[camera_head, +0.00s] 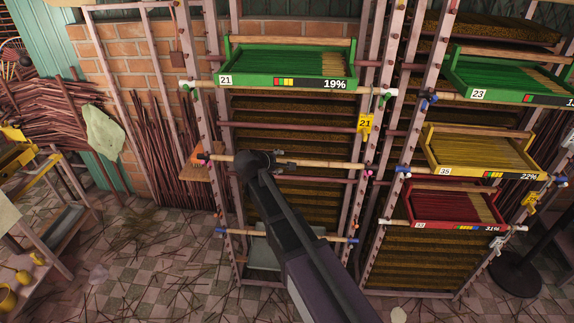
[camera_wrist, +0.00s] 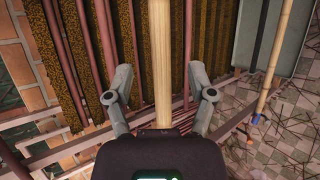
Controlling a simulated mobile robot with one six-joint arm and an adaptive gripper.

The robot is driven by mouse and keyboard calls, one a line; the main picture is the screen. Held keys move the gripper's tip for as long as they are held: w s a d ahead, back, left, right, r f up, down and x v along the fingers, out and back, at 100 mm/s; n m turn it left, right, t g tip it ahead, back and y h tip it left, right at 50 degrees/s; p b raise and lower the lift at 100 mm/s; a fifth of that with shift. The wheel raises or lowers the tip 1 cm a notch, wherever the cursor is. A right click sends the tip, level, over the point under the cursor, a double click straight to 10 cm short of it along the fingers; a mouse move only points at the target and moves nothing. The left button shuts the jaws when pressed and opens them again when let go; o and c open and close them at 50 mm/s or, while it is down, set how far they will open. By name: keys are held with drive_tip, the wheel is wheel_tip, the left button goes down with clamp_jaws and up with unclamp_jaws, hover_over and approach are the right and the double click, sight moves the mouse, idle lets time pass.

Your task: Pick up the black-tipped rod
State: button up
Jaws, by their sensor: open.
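A pale bamboo rod (camera_head: 320,164) lies across the middle of the left rack, with a dark tip at its left end in the head view; its right end meets the rack post by a pink spot. My gripper (camera_head: 272,160) is at this rod, left of its middle, and partly hides it. In the wrist view the rod (camera_wrist: 162,60) runs lengthwise between the two open fingers of my gripper (camera_wrist: 162,88), with a gap on each side. Its tips are out of that view.
A blue-tipped rod (camera_head: 300,236) crosses the rack below; it also shows at right in the wrist view (camera_wrist: 272,75). A green tray (camera_head: 290,83) marked 21 sits above. Green, yellow (camera_head: 470,170) and red (camera_head: 455,225) trays stand on the right rack. Reddish sticks lean at left.

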sight(284, 162)
drive_tip(key=shift+b+x, duration=0.6)
drive_tip(key=shift+x, duration=0.95)
drive_tip(key=shift+s, duration=0.1)
clamp_jaws()
